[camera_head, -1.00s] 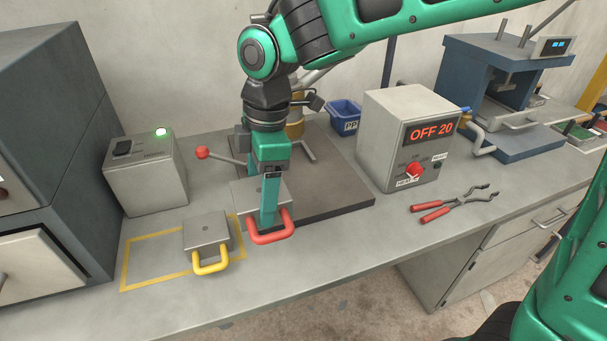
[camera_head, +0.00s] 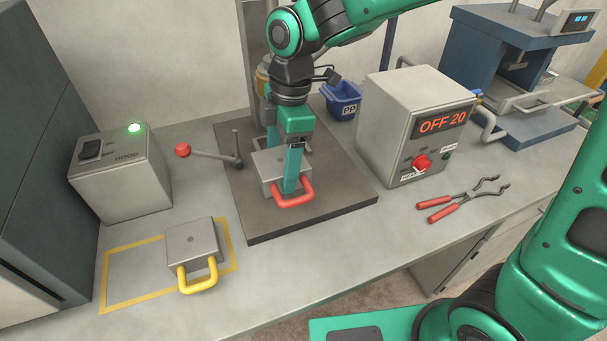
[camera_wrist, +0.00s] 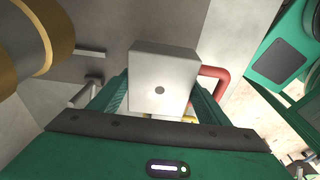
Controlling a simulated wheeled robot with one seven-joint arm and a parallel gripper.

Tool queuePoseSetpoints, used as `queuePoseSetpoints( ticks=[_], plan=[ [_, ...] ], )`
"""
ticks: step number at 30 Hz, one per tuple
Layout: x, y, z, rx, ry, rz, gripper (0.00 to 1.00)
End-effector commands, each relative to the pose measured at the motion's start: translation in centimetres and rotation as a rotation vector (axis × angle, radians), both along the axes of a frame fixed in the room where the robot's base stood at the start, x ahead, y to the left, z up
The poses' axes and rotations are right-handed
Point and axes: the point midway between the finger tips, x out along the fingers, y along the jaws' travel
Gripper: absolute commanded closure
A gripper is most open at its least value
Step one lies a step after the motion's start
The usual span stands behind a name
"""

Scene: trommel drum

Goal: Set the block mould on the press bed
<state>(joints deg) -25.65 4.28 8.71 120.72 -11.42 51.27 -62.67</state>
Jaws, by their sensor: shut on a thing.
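My gripper (camera_head: 289,172) is shut on a grey block mould with a red handle (camera_head: 262,162). The mould is over the dark flat bed (camera_head: 335,196) of the lever press, in front of its upright column. I cannot tell whether its underside touches the bed. In the wrist view the mould (camera_wrist: 160,62) sits between my two fingers, its red handle to the right. A second grey mould with a yellow handle (camera_head: 192,244) lies on the bench at the left front. One finger hides part of the red-handled mould.
A lever with a red knob (camera_head: 183,150) sticks out left of the bed. The gold barrel (camera_wrist: 38,38) is close to my gripper. A heater box (camera_head: 408,125) stands right of the bed, a blue bin (camera_head: 342,100) behind, pliers (camera_head: 465,199) at right. A yellow outline (camera_head: 135,300) marks the bench.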

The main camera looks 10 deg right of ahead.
Motion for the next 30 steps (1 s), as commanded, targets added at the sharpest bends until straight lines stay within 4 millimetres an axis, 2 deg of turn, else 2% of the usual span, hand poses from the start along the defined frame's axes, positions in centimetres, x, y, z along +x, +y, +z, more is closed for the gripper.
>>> queuePoseSetpoints(
  ticks=[6,12,17,24,30],
  plan=[
    [1.9,-3.0,-2.1,0.000,0.000,-0.001,0.70],
    [2.8,-4.5,-3.2,0.000,-0.001,0.001,0.70],
    [2.9,-4.7,-3.9,0.000,0.000,0.002,0.70],
    [2.9,-4.7,-6.8,0.000,0.001,0.002,0.70],
    [2.9,-4.7,-7.3,0.001,-0.003,0.003,0.70]
  ],
)
